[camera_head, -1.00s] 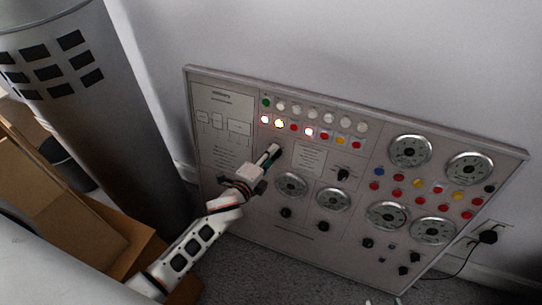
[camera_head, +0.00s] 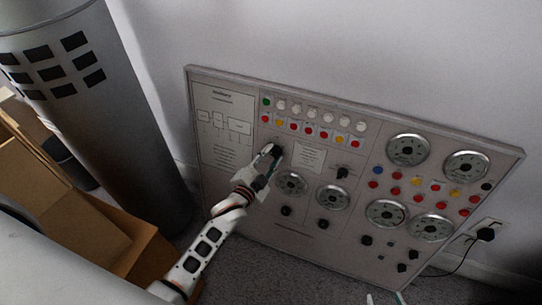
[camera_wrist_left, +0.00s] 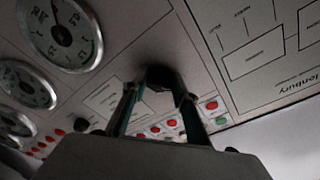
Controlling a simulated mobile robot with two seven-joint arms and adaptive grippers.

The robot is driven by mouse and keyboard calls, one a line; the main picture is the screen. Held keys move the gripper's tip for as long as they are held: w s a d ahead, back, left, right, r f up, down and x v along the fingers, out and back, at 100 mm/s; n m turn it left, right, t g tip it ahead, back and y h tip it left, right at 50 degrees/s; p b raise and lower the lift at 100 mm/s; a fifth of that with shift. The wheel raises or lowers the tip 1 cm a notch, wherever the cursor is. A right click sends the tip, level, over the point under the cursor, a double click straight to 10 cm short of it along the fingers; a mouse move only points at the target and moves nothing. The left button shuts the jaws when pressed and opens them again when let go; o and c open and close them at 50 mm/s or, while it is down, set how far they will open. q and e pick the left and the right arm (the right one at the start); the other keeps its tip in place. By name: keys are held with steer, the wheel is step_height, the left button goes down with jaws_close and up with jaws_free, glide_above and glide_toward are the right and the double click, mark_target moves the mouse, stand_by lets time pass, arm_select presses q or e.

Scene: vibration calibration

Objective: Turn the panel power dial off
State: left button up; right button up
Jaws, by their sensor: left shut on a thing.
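The grey control panel (camera_head: 330,254) leans against the wall. Its black power dial (camera_head: 278,148) sits below the left end of the lamp rows, mostly covered by my left gripper (camera_head: 272,153). In the left wrist view the dial (camera_wrist_left: 160,76) is dark and lies between the fingertips. My left gripper (camera_wrist_left: 158,88) is shut on it. The dial's exact pointing direction is hidden. The row of coloured lamps (camera_head: 310,131) shows no bright glow. My right gripper (camera_head: 385,299) shows only two fingertips, apart, at the bottom edge.
Round gauges (camera_head: 409,150) and other black knobs (camera_head: 343,172) surround the arm on the panel. A grey cylinder (camera_head: 120,130) and cardboard boxes (camera_head: 85,225) stand at left. A plug with a cord (camera_head: 486,235) is in the wall at right.

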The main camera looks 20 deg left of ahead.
arm_select(q)
steer(key=shift+n, duration=0.4)
steer(key=o, duration=1.1)
steer(key=shift+s, duration=0.15)
steer(key=s+a+r, duration=0.1)
steer(key=s, duration=1)
steer(key=shift+s+a+r, duration=0.15)
steer(key=shift+s+r, duration=0.05)
steer(key=shift+s, duration=0.1)
